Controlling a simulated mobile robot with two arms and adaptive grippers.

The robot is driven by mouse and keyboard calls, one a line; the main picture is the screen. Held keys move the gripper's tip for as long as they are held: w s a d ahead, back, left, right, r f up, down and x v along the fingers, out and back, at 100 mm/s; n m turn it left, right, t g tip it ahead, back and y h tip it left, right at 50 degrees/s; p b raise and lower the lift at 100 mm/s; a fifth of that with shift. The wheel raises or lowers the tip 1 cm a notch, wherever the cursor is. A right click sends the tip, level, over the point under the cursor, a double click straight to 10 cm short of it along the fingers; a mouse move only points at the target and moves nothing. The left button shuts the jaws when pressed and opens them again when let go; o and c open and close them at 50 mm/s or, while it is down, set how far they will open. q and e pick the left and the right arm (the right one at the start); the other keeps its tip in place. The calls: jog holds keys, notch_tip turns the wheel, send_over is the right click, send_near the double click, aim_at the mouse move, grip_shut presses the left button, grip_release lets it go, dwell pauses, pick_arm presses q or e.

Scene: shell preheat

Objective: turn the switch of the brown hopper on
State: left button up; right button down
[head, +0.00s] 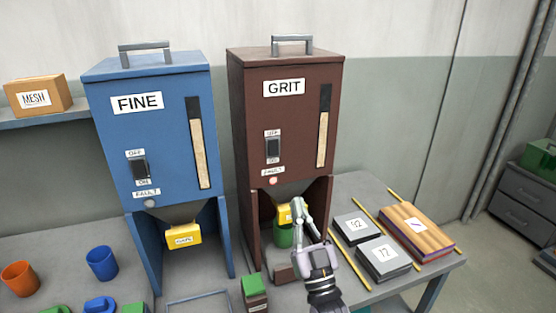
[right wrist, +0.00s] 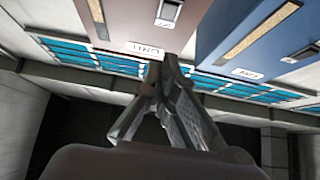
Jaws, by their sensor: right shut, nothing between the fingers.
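The brown hopper (head: 248,120), labelled GRIT, stands right of centre in the head view. Its dark switch (head: 273,147) sits on the front between an upper OFF plate and a lower ON plate; I cannot tell its position. A pale pinkish fault lamp (head: 273,181) is below it. My right gripper (head: 298,203) is shut and empty, below the switch and in front of the hopper's outlet. In the right wrist view the shut fingers (right wrist: 160,72) point toward the brown hopper (right wrist: 125,20), which appears upside down, with its switch (right wrist: 169,12) at the top edge. My left gripper is out of view.
A blue hopper (head: 103,130) labelled FINE stands left. Under the brown outlet are a yellow gate (head: 284,214) and a green cup (head: 283,238), partly behind my gripper. Orange (head: 20,277) and blue (head: 102,263) cups stand left.

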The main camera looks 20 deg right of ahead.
jog(key=p, duration=0.4)
send_near(275, 143)
notch_tip(275, 143, up, 4)
jog(key=shift+w+f+p, duration=0.25)
jog(key=shift+w+p, duration=0.05)
jog(key=shift+w, duration=0.6)
jog(key=shift+w+f+p, duration=0.25)
jog(key=shift+w, duration=0.7)
